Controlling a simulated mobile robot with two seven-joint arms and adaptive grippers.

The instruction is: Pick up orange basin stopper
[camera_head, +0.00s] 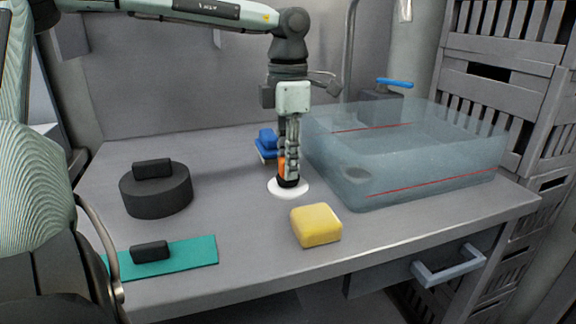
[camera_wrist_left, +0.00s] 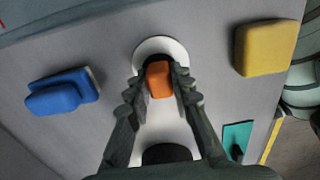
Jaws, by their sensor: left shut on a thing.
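The orange basin stopper (camera_wrist_left: 159,79) is between the fingertips of my left gripper (camera_wrist_left: 159,82) in the left wrist view. Its orange part also shows beside the fingers in the head view (camera_head: 281,167). A white disc (camera_head: 288,188) lies at the fingertips, and its rim shows in the left wrist view (camera_wrist_left: 160,44). My left gripper (camera_head: 288,176) points straight down and is shut on the orange part. The fingers hide some of the stopper, and I cannot tell whether the disc belongs to it. My right gripper is not in view.
A clear basin (camera_head: 430,165) with red lines stands to the right. A yellow sponge (camera_head: 316,226) lies in front, and a blue handled block (camera_head: 267,144) behind. A black round piece (camera_head: 156,190) and a teal pad (camera_head: 190,252) are on the left. Bare grey worktop (camera_head: 235,215) lies between them.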

